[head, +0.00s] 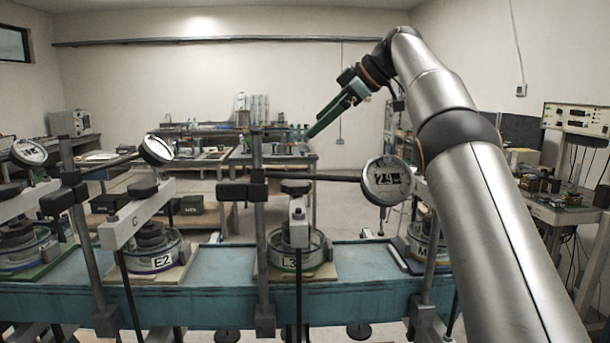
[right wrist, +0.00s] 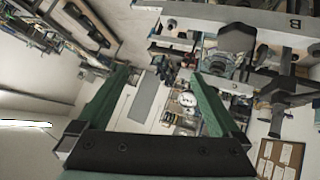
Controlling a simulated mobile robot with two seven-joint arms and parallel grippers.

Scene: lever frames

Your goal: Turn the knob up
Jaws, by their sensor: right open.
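My right gripper (head: 320,122) is raised in the air above the bench, in the upper middle of the head view. Its green fingers are apart with nothing between them, as the right wrist view (right wrist: 160,76) shows. Black rounded knobs sit on top of the lever frames, one above cell L3 (head: 296,187) and one above cell E2 (head: 143,189). I cannot tell which knob is meant. My gripper is apart from both. A dark knob-like part (right wrist: 237,38) also shows beyond the right finger in the right wrist view. My left gripper is not in view.
Dial gauges (head: 387,181) and (head: 156,150) stick out on horizontal rods among upright posts (head: 258,215). The frames stand along a blue bench (head: 215,262). An instrument with displays (head: 577,118) stands at the right. Open floor and workbenches lie behind.

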